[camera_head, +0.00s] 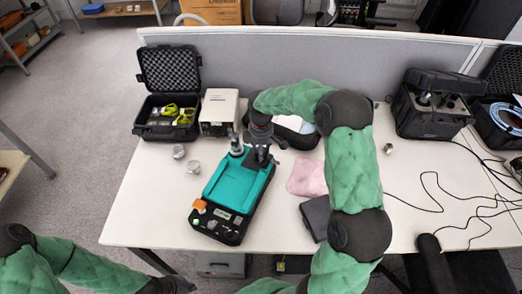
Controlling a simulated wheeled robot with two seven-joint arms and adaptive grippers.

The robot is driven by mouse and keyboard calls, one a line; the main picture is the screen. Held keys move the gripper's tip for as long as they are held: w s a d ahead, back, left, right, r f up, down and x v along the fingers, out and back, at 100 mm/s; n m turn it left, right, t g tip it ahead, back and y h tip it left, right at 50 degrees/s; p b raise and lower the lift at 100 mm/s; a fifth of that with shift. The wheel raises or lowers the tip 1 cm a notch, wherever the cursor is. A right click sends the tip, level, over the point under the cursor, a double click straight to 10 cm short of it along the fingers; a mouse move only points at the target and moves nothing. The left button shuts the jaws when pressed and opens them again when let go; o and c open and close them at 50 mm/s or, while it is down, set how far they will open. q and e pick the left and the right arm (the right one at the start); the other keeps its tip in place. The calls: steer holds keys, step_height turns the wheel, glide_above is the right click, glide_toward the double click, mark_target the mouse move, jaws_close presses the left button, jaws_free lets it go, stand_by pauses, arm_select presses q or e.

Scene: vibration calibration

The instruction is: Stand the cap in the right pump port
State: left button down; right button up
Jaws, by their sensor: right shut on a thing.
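The teal and black pump unit (238,183) lies on the white table, with an orange knob and small controls at its near end. A metal upright piece (235,144) stands at its far end. My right arm arches over the table, and my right gripper (260,154) points down at the unit's far right end. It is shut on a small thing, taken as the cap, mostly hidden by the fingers. I cannot tell whether it touches the port, which is also hidden. My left gripper (178,286) is at the bottom edge, partly cut off; its jaws are unclear.
Small metal pieces (194,167) lie left of the unit, another (389,148) to the right. An open black case (168,115), a beige box (219,111), a pink cloth (307,176) and a black instrument (434,104) with trailing cables are around. The table's front left is clear.

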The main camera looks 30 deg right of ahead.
stand_by(0.3)
steer(key=o, duration=1.2)
steer(key=shift+o, duration=0.2)
step_height(320, 180, up, 12)
steer(key=shift+f, duration=0.1)
